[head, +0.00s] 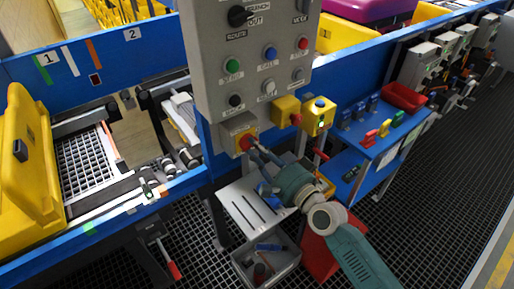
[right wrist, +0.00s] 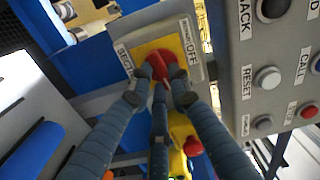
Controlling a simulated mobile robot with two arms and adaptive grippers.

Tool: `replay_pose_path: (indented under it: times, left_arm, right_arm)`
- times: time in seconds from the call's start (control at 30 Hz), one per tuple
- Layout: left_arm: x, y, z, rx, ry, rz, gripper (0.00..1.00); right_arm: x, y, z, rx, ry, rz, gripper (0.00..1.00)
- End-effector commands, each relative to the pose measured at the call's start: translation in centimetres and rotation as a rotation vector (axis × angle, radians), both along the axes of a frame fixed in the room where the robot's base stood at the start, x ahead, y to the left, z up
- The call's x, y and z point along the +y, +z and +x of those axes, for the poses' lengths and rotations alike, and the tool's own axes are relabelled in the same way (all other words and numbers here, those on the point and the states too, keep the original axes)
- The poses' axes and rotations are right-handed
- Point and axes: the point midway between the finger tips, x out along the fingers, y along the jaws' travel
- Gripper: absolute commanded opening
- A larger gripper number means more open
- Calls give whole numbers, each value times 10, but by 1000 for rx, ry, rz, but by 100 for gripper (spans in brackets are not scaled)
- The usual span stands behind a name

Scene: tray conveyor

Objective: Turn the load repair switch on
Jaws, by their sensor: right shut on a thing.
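The switch is a red knob (right wrist: 163,57) on a yellow plate (right wrist: 143,50), with an "OFF" label beside it in the right wrist view. Another label is partly hidden by a finger. In the head view the yellow plate (head: 238,132) sits at the foot of the grey control panel. My right gripper (head: 254,144) reaches up to it from the lower right. In the right wrist view its fingers (right wrist: 159,80) are closed around the red knob and cover its lower part. The knob's exact setting is hard to read. My left gripper is not in view.
The grey panel (head: 212,85) carries several buttons just above the knob. Two yellow boxes (head: 320,117) stand close to its right. A blue table (head: 372,140) with a red bin (head: 404,97) is further right. A conveyor (head: 110,192) runs at left.

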Motion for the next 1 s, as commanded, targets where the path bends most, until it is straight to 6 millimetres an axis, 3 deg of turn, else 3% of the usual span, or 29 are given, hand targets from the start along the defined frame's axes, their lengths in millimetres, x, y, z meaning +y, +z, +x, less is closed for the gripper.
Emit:
replay_pose_path:
  times: [0.33,0.9,0.93,1.0]
  left_arm:
    - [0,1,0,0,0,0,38]
    - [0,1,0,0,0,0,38]
    - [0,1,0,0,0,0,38]
    - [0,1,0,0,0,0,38]
  right_arm:
    - [1,-2,-1,89,0,119,0]
    - [1,-2,-1,107,0,144,0]
    - [1,-2,-1,106,0,143,22]
    - [1,-2,-1,106,0,143,36]
